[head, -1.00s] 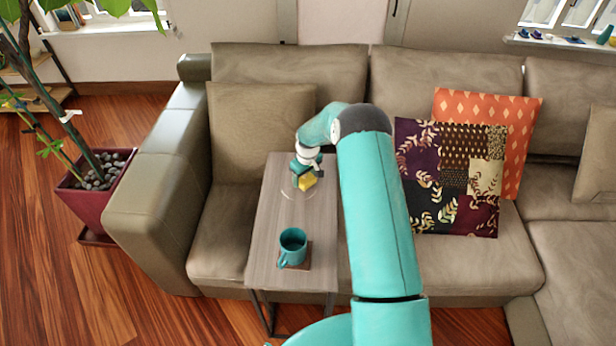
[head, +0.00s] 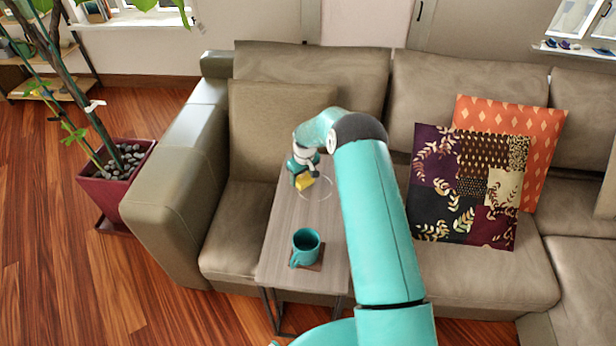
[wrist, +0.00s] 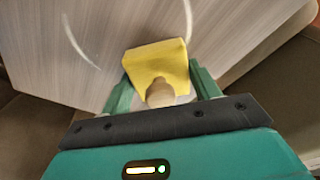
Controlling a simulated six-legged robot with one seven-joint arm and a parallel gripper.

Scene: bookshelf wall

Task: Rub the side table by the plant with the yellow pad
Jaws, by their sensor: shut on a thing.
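The side table (head: 290,245) has a grey wood-grain top and stands before the sofa, near the potted plant (head: 115,170). My gripper (head: 303,176) is over the far end of the table top. It is shut on the yellow pad (head: 305,183), which has a rounded knob handle. In the wrist view the pad (wrist: 158,62) sits between the fingers at the table surface; I cannot tell whether it touches. Pale curved marks (wrist: 75,42) show on the table top (wrist: 225,30). In the head view a pale ring mark lies just right of the pad.
Patterned cushions (head: 470,185) lie on the right. The middle of the table is clear.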

